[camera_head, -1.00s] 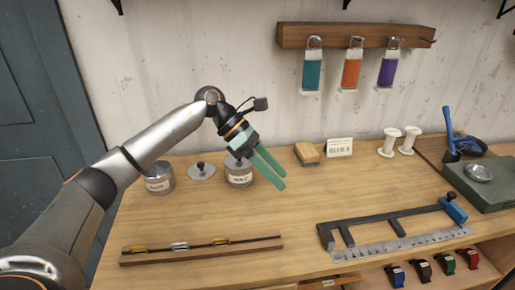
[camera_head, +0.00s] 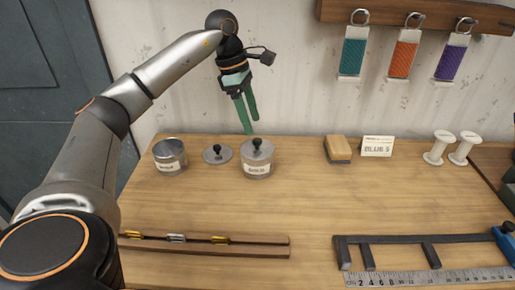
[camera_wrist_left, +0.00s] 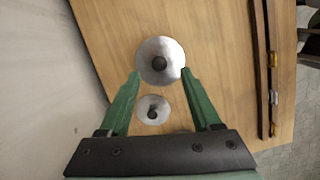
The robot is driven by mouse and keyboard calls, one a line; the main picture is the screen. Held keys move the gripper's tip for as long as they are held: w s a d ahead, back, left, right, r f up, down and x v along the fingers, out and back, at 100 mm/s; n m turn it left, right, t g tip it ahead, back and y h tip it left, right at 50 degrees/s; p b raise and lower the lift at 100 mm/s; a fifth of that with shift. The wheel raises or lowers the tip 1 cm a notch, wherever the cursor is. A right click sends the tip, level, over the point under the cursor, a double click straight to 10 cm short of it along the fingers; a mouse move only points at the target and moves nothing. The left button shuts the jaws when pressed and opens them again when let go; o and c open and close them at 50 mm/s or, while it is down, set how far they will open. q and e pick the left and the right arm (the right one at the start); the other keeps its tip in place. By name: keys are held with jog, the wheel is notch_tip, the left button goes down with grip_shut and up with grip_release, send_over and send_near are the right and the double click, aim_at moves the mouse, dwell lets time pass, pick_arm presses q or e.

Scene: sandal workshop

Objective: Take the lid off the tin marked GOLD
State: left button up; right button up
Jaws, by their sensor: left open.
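The tin marked GOLD (camera_head: 257,171) stands on the bench with its grey lid (camera_head: 263,149) on. The lid has a dark knob; in the left wrist view the lid (camera_wrist_left: 146,49) is a bright disc just ahead of the fingertips. My left gripper (camera_head: 252,126) is open and empty, its green fingers pointing down near the tin, apart from the lid. In the left wrist view, the fingertips (camera_wrist_left: 161,73) lie on either side of the disc's lower part. My right gripper is not in view.
A loose knobbed lid (camera_head: 210,158) lies left of the tin; beyond it stands a lidless tin (camera_head: 170,165). A wooden block (camera_head: 338,149), a card (camera_head: 377,146) and white spools (camera_head: 438,148) stand to the right. A rail (camera_head: 205,247) lies in front, with clear bench between.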

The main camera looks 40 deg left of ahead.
aim_at(257, 140)
pick_arm(q)
jog(key=shift+x, duration=2.7)
jog(key=shift+a, duration=0.1)
grip_shut()
